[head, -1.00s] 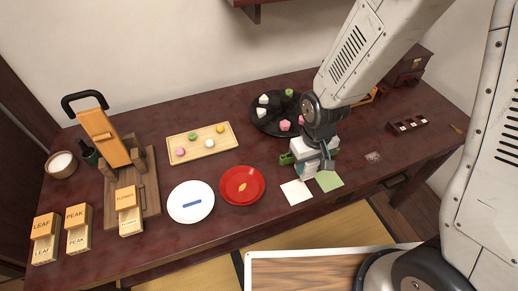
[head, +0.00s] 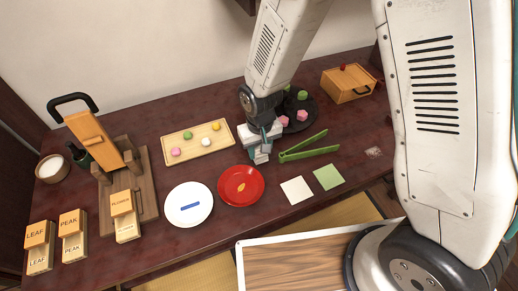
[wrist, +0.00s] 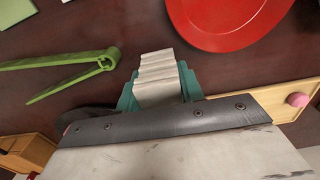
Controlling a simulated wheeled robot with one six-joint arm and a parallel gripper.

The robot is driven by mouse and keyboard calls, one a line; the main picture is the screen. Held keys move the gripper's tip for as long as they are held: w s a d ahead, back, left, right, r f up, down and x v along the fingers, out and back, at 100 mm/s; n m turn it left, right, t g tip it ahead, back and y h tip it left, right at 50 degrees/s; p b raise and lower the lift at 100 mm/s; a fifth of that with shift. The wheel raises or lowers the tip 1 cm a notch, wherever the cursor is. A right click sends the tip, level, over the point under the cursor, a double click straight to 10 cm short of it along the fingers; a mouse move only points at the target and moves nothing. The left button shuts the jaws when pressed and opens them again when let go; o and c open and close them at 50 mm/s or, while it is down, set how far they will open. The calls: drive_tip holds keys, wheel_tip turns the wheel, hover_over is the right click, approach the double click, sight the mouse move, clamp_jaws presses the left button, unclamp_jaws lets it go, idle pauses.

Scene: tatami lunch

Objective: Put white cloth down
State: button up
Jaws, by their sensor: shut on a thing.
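My gripper (head: 262,156) is above the table between the red plate (head: 256,186) and the green tongs (head: 312,150). In the wrist view, the teal fingers of my gripper (wrist: 158,88) are shut on a folded white cloth (wrist: 156,70), with its pleated end sticking out between them. In the head view the cloth is mostly hidden by the gripper. I cannot tell whether the cloth touches the table. The tongs (wrist: 75,70) and the red plate (wrist: 230,25) lie on either side of it in the wrist view, both apart from it.
A white square (head: 297,190) and a green square (head: 328,177) lie front right. A wooden tray (head: 184,152) with sweets is left of my gripper; a white plate (head: 177,213) is left of the red plate. A black plate (head: 312,113) with sweets is behind. Dark table (head: 275,178) shows between.

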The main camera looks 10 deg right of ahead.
drive_tip(key=shift+a+f, duration=0.1)
drive_tip(key=shift+f, duration=0.35)
drive_tip(key=shift+f, duration=0.15)
drive_tip(key=o, duration=1)
drive_tip(key=shift+o, duration=0.2)
wheel_tip(320, 180, up, 12)
drive_tip(key=shift+r, duration=0.2)
drive_tip(key=s+d+r+m, duration=0.1)
drive_tip(key=s+d+r, duration=0.1)
drive_tip(key=d+r, duration=0.65)
drive_tip(key=s+d+r+m, duration=0.1)
drive_tip(key=s+d+r, duration=0.5)
drive_tip(key=s, duration=0.2)
drive_tip(key=s+d+r+m+t, duration=0.1)
drive_tip(key=s+d+r, duration=0.5)
drive_tip(key=s, duration=0.3)
drive_tip(key=shift+d, duration=0.15)
drive_tip(key=shift+s, duration=0.1)
